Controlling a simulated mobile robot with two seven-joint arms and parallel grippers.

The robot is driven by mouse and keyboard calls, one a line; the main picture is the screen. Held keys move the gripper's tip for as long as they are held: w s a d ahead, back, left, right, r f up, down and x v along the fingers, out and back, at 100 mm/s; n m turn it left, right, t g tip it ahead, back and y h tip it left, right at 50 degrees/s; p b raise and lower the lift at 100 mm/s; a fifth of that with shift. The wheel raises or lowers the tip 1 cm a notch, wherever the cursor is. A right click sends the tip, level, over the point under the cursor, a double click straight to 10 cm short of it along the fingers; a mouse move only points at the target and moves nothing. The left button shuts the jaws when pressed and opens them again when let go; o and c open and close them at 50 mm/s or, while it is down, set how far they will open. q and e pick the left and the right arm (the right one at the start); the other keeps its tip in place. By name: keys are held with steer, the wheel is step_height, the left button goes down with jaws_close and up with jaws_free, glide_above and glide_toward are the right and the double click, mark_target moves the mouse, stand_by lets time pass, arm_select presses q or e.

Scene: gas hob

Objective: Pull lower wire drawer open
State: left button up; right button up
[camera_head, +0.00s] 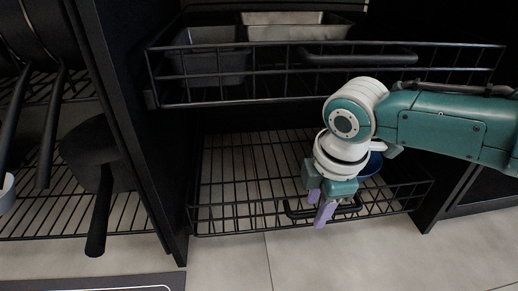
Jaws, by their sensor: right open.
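The lower wire drawer (240,200) is a black wire basket low in the dark cabinet, just above the tiled floor. Its black bar handle (293,213) is on the front wires. My right gripper (321,212) comes in from the right and points down at the handle, with its purple fingers open at the bar. The fingers overlap the handle in this view, and I cannot tell whether they touch it. A blue round item (371,165) shows in the drawer, partly hidden behind my right wrist. My left gripper is not in view.
An upper wire drawer (200,101) with its own handle holds a dark bin (208,62) and a metal tray (295,30), above my right arm. Pans (92,150) stand on a wire rack at left. Tiled floor in front is clear.

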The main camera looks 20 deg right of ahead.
steer(key=shift+f, duration=0.4)
steer(key=shift+r, duration=0.1)
steer(key=shift+c, duration=0.2)
jaws_close()
stand_by(0.9)
